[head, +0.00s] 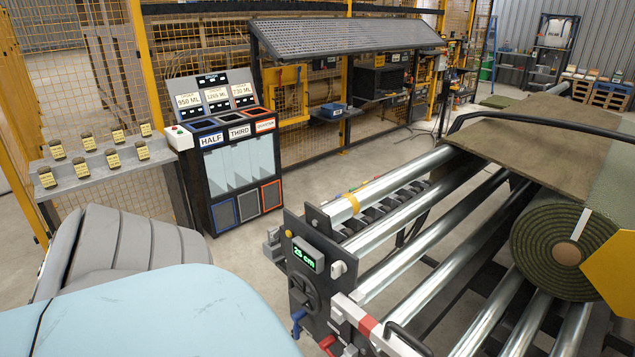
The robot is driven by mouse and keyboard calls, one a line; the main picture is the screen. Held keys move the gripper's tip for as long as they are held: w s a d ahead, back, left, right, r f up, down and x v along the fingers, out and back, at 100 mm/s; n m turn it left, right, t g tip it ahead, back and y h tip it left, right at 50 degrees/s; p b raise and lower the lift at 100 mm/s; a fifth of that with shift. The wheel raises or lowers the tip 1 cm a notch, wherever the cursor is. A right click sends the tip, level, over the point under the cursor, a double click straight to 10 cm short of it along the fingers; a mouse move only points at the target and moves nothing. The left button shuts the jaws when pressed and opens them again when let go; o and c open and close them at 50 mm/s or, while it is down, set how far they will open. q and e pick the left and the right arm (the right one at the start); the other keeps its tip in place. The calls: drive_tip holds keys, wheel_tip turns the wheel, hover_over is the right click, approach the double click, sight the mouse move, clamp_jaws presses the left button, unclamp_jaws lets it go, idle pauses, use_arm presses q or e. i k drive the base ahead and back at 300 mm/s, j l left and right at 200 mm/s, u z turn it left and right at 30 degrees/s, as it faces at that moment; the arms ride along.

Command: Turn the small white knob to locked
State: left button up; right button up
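The small white knob (338,269) sits on the dark end panel (322,290) of the roller machine, just right of a green-lit display (304,254) that reads about 25 cm. The knob is too small to tell which way it is turned, and I can read no lock marking beside it. A larger black handwheel (304,291) is below the display. Neither of my grippers shows in the head view.
Blue (298,321) and red (328,343) handles stick out low on the panel. Steel rollers (420,228) and a turf roll (563,250) lie to the right. A bin station (228,160) stands behind left. Open floor (245,245) lies between it and the machine.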

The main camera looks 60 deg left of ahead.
sight(339, 267)
drive_tip(key=u, duration=1.6)
drive_tip(key=i+u, duration=0.1)
drive_tip(key=u, duration=0.2)
